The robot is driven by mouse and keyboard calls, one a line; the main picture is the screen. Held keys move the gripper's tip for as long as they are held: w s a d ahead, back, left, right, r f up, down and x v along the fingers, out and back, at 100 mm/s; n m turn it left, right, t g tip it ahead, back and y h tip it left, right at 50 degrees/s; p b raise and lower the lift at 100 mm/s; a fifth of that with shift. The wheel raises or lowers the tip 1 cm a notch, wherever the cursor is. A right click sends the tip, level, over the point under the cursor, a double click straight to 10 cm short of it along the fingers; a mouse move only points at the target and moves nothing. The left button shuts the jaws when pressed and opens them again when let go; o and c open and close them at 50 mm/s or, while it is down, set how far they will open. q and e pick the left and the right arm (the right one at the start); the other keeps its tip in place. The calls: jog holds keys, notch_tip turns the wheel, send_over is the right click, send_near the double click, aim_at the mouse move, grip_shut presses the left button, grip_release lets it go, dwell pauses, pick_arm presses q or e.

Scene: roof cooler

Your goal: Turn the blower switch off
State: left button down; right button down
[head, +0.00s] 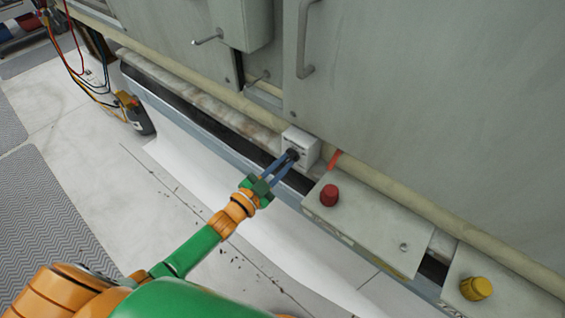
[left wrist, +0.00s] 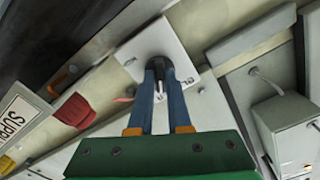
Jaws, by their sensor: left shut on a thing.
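The blower switch is a small white box (head: 303,146) on the ledge along the grey cabinet, with a black knob (head: 292,154) on its front face. My left gripper (head: 287,160) reaches to it from the lower left, and its blue fingers are shut on the black knob. In the left wrist view the white plate (left wrist: 178,48) of the switch shows behind the knob (left wrist: 160,66), with the fingertips on either side of it. The marks on the plate are too small to read. My right gripper is in neither view.
A panel with a red knob (head: 329,195) stands right of the switch, and a yellow knob (head: 476,288) sits farther right. A cabinet handle (head: 302,42) and small levers (head: 207,38) stick out above. The floor is mostly clear.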

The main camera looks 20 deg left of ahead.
pick_arm(q)
jog(key=n, duration=0.5)
jog(key=shift+n, duration=0.4)
jog(key=shift+f, duration=0.1)
dwell(0.3)
jog(key=c, duration=0.9)
grip_release()
jog(key=shift+o, duration=0.2)
jog(key=shift+s, duration=0.15)
jog(key=p+v, duration=0.1)
jog(key=v, duration=0.6)
